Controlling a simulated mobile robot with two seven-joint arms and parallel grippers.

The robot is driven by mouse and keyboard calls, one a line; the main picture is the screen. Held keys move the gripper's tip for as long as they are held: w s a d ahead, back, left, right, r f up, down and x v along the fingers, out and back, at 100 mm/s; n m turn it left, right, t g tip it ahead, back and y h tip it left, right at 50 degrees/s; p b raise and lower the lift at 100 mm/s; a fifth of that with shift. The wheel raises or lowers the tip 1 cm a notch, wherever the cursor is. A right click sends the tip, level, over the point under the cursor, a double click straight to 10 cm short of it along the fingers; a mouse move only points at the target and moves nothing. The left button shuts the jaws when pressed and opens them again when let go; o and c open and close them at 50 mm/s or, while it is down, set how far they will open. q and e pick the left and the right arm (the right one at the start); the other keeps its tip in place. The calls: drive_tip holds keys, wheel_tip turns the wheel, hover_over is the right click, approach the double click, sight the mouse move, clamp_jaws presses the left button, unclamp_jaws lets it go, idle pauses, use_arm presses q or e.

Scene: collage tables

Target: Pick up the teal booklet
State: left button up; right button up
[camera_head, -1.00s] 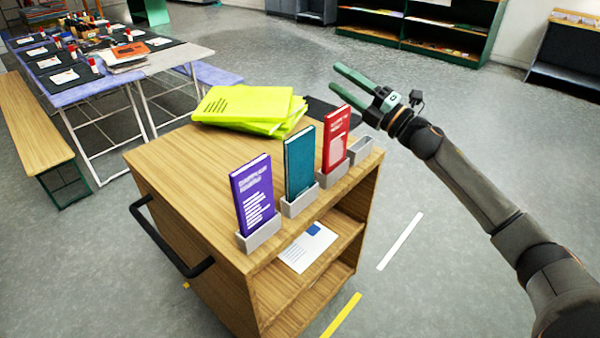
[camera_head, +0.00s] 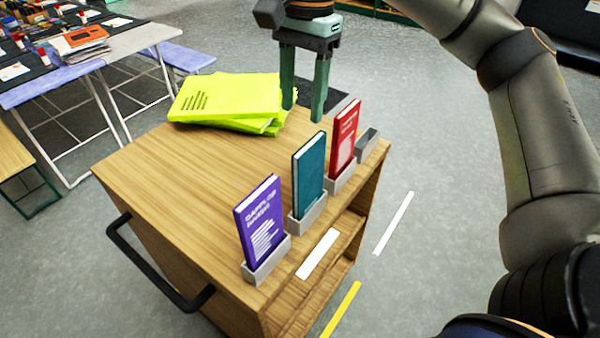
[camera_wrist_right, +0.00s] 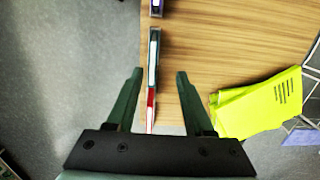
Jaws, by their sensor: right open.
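The teal booklet (camera_head: 308,175) stands upright in a grey holder (camera_head: 306,217) on the wooden cart top, between the purple booklet (camera_head: 259,222) and the red booklet (camera_head: 343,138). My right gripper (camera_head: 303,112) points down, open and empty, above the far part of the cart, behind the red and teal booklets. In the right wrist view, the teal booklet (camera_wrist_right: 153,62) shows edge-on from above, ahead of the open fingers (camera_wrist_right: 158,75). The red booklet (camera_wrist_right: 150,106) is nearer, in the gap between the fingers in that picture. My left gripper is out of view.
A stack of lime-green booklets (camera_head: 225,97) lies on the cart top (camera_head: 180,185) beside my right gripper. An empty grey holder (camera_head: 367,144) sits beyond the red booklet. A black handle (camera_head: 150,262) sticks out from the cart's left side. The cart top's left part is clear.

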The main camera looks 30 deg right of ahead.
sight(310, 159)
drive_tip(key=f, duration=0.1)
drive_tip(key=d+f+b, duration=0.1)
drive_tip(key=shift+s+f+h, duration=0.1)
drive_tip(key=shift+f+h, duration=0.3)
wheel_tip(310, 159, down, 3)
drive_tip(key=shift+f, duration=0.2)
drive_tip(key=shift+s+f, duration=0.15)
drive_tip(key=shift+f, duration=1.3)
drive_tip(key=shift+s+f, duration=0.15)
drive_tip(key=shift+f, duration=1.3)
clamp_jaws()
